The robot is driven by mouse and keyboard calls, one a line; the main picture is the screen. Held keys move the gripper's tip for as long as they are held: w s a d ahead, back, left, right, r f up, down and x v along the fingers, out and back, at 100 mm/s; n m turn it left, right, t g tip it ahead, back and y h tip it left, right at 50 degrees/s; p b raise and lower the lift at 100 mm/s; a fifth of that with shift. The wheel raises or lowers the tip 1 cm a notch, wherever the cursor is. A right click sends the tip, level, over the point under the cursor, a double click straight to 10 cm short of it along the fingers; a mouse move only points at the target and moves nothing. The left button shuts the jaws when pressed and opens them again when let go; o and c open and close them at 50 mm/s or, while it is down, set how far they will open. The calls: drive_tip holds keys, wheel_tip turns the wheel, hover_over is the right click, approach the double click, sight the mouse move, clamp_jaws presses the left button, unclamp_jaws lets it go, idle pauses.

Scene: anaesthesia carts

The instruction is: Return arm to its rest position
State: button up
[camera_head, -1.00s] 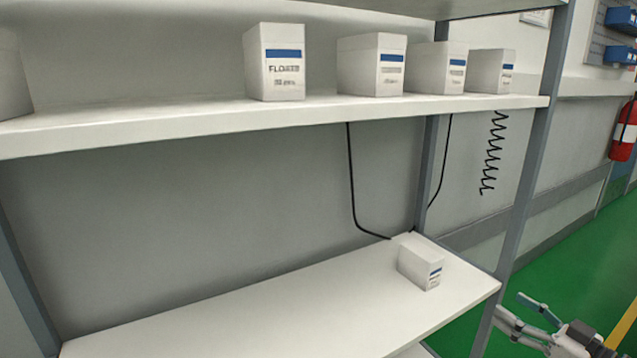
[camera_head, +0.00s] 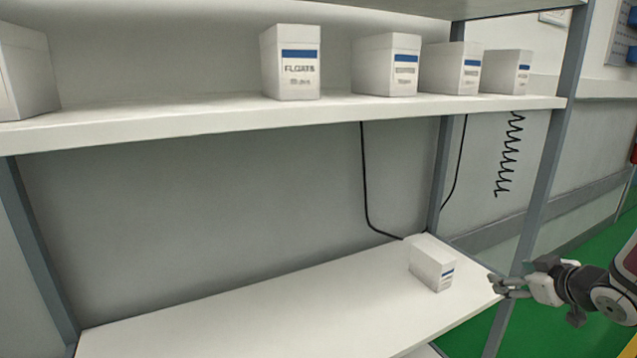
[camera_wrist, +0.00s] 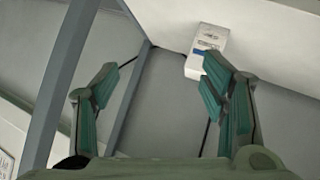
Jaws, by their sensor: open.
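My gripper (camera_head: 507,286) is at the lower right of the head view, beside the right end of the lower shelf (camera_head: 250,300) and close to the shelf unit's front right post. It is open and nothing shows between its fingers. In the wrist view my gripper (camera_wrist: 165,95) has its two green-padded fingers spread apart. A white box with a blue stripe (camera_head: 431,265) stands on the lower shelf, left of my gripper and apart from it. A white box with a blue stripe (camera_wrist: 207,50) also shows in the wrist view, beyond the right finger.
The grey front right post (camera_head: 545,170) is near my gripper. A black cable (camera_head: 365,190) and a coiled cord (camera_head: 508,155) hang behind. Green floor (camera_head: 590,250) lies open at the right.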

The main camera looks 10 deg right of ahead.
drive_tip(key=s+a+r+m+g+h, duration=0.4)
drive_tip(key=s+a+r+g, duration=0.1)
drive_tip(key=s+a+r, duration=0.5)
drive_tip(key=s+a+g+y, duration=0.2)
drive_tip(key=s+a+g, duration=0.1)
drive_tip(key=s+a, duration=0.8)
drive_tip(key=s+a+g+y, duration=0.3)
drive_tip(key=s+a, duration=0.6)
drive_tip(key=s, duration=0.5)
wheel_tip(320, 180, up, 25)
drive_tip(key=t+p, duration=0.3)
drive_tip(key=p, duration=2)
drive_tip(key=shift+w+d, duration=0.2)
drive_tip(key=shift+d, duration=0.15)
